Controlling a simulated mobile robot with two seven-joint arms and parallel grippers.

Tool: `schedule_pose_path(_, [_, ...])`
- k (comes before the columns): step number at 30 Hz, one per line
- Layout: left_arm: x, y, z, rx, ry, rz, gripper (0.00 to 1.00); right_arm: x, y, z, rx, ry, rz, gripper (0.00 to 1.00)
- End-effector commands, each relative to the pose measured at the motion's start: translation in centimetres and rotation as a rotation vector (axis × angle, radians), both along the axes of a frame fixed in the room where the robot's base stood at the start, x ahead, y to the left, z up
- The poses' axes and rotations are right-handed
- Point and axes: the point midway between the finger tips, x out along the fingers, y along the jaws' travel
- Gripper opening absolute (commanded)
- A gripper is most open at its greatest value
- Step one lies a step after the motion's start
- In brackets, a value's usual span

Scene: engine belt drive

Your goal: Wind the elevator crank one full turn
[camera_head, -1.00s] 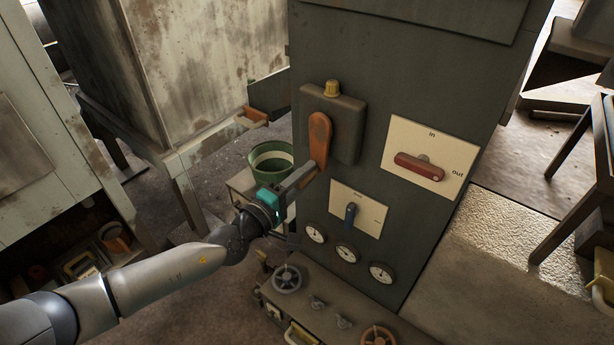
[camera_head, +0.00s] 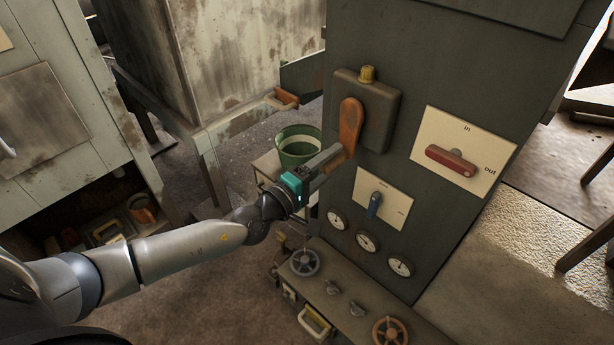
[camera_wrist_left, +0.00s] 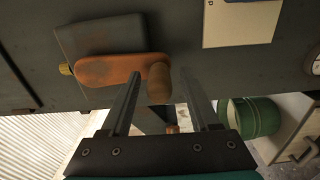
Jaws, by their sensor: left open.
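The elevator crank (camera_head: 350,126) is an orange-brown arm on a dark box (camera_head: 380,112) on the grey cabinet, hanging downward in the head view. A wooden handle (camera_wrist_left: 159,84) sticks out from its end in the left wrist view. My left gripper (camera_head: 335,160) is at the crank's lower end. In the left wrist view my left gripper (camera_wrist_left: 163,90) is open, with the handle between its two fingers, nearer the left finger. A gap shows on both sides of the handle. My right gripper is out of view.
A red in/out lever (camera_head: 451,160) and a blue lever (camera_head: 375,204) sit on plates beside the crank box. Several gauges (camera_head: 367,241) and handwheels (camera_head: 304,262) lie below. A green bucket (camera_head: 298,146) stands behind my left gripper.

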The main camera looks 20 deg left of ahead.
Motion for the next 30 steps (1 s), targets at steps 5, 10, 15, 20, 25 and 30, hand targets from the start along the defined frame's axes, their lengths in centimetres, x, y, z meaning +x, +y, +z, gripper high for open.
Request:
schedule_pose_path(5, [-2.6, 0.9, 0.0, 0.004, 0.005, -0.002, 0.62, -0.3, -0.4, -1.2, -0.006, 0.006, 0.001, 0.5])
schedule_pose_path(10, [-5.7, 2.1, 0.0, 0.004, 0.006, -0.001, 0.62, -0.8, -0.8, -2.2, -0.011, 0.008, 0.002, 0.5])
schedule_pose_path(15, [-8.8, 3.2, 0.0, 0.004, 0.005, -0.001, 0.62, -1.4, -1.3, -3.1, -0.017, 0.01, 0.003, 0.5])
schedule_pose_path(20, [-11.3, 4.1, 0.0, 0.004, 0.005, -0.002, 0.62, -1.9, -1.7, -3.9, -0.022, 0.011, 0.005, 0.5])
schedule_pose_path(25, [-13.0, 4.8, 0.0, 0.003, 0.003, 0.0, 0.62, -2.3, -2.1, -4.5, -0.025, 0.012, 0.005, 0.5])
schedule_pose_path(30, [-13.7, 5.0, 0.0, 0.0, 0.001, 0.0, 0.62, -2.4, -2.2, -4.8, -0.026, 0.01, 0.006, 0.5])
